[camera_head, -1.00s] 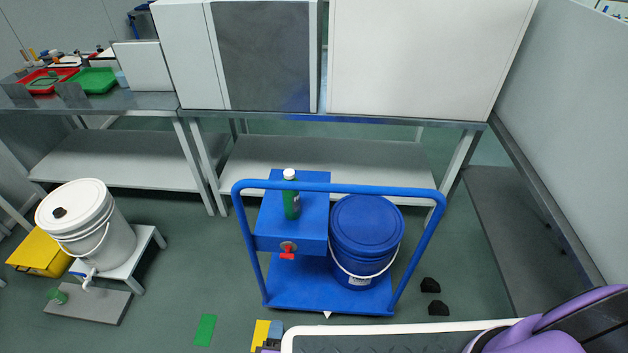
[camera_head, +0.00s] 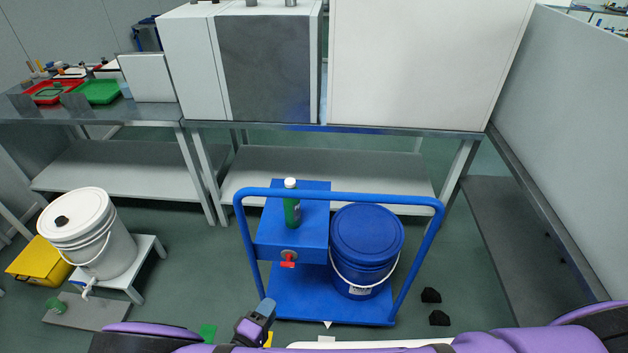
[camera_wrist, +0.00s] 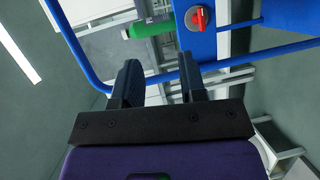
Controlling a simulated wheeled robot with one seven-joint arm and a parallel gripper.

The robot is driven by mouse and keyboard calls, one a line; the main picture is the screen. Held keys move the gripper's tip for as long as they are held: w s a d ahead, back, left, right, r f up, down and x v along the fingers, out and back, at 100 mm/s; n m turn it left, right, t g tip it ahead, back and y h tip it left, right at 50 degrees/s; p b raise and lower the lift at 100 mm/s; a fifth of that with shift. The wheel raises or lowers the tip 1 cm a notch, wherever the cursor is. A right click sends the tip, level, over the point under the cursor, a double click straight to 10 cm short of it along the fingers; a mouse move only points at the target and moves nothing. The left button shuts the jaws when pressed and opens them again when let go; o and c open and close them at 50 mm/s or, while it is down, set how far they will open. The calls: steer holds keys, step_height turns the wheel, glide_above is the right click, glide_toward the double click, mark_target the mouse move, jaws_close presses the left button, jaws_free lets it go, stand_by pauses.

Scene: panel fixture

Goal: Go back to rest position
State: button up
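My gripper (camera_head: 264,308) shows at the bottom of the head view, in front of the blue trolley (camera_head: 345,305), with my purple arm lying across the lower edge. In the wrist view my gripper (camera_wrist: 160,72) has its two dark fingers apart, with nothing between them. Beyond the fingers, the wrist view shows a green bottle (camera_wrist: 147,29) and a red valve handle (camera_wrist: 196,18) on the trolley's blue box. In the head view the green bottle (camera_head: 292,212) stands upright on that box, and the red valve (camera_head: 288,260) is on its front.
A blue bucket (camera_head: 366,245) stands on the trolley under its handle rail (camera_head: 340,197). A white bucket (camera_head: 88,235) sits on a low stand at left, beside a yellow bin (camera_head: 38,260). Metal tables (camera_head: 330,130) line the back. Two black pieces (camera_head: 439,318) lie on the floor at right.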

steer(key=w+d+r+m+g, duration=0.35)
steer(key=w+d+r, duration=0.2)
steer(key=r, duration=0.75)
steer(key=w+d+r+m+g, duration=0.2)
steer(key=w+d+r+g, duration=0.4)
steer(key=r, duration=0.7)
steer(key=w+d+r+m+g, duration=0.35)
steer(key=d+r, duration=0.35)
steer(key=r, duration=0.5)
steer(key=s+d+r+m+y, duration=0.1)
steer(key=s+d+r+y, duration=0.15)
steer(key=d+r, duration=0.55)
steer(key=s+d+r+m+y, duration=0.1)
steer(key=s+d+r+y, duration=0.1)
steer(key=s+d+r, duration=0.35)
steer(key=s+d+r+t+y, duration=0.1)
steer(key=s+d+r, duration=0.3)
steer(key=s+d, duration=0.1)
steer(key=s+d+r+m+t+y, duration=0.1)
steer(key=s+d+r, duration=0.3)
steer(key=s, duration=0.4)
steer(key=shift+d+r+m+t, duration=0.15)
steer(key=shift+d+m+t, duration=0.15)
steer(key=shift+d+t, duration=0.45)
